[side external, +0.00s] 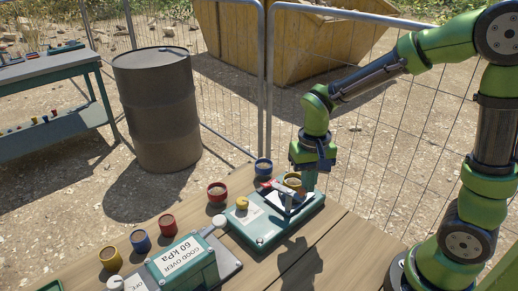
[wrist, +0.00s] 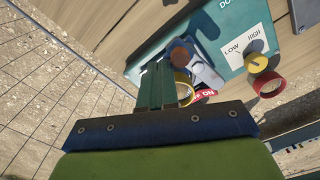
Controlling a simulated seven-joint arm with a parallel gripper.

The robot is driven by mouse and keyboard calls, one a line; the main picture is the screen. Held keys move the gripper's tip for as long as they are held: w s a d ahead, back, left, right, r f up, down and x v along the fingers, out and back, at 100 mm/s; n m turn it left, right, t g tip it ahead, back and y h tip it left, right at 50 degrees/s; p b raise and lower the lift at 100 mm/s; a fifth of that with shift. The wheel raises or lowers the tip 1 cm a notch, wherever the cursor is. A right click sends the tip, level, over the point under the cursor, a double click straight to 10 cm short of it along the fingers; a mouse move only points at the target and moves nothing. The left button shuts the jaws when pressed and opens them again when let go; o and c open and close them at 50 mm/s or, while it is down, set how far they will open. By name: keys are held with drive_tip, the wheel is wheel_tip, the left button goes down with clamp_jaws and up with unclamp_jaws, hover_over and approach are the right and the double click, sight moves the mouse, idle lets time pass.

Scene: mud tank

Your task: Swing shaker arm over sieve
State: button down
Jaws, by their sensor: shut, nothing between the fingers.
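The teal shaker unit (side external: 266,232) sits on the wooden table, with a yellow knob (side external: 242,203) on its top. A pale metal arm piece (side external: 283,200) lies across its far end. A brass-rimmed round part, perhaps the sieve (side external: 293,183), is beside my gripper (side external: 309,184). In the wrist view this brass ring (wrist: 183,88) is right of my shut fingers (wrist: 157,88), near a brown round knob (wrist: 182,54) and the grey metal piece (wrist: 207,73). My fingers are together and empty. Whether they touch the ring or arm cannot be told; the gripper's palm hides part of the unit.
A teal gauge box (side external: 187,262) marked 60 kPa stands at the front. A drum (side external: 158,107), side bench (side external: 50,70) and mesh fence (side external: 232,60) stand beyond.

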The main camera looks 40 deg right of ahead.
sight(305, 190)
drive_tip(key=shift+a, duration=0.15)
drive_tip(key=shift+s+a, duration=0.15)
drive_tip(key=shift+a, duration=0.6)
drive_tip(key=shift+s+a, duration=0.15)
drive_tip(key=shift+a, duration=0.85)
drive_tip(key=shift+d, duration=0.1)
drive_tip(key=shift+s+d, duration=0.25)
drive_tip(key=shift+s, duration=0.15)
drive_tip(key=shift+r, duration=3.55)
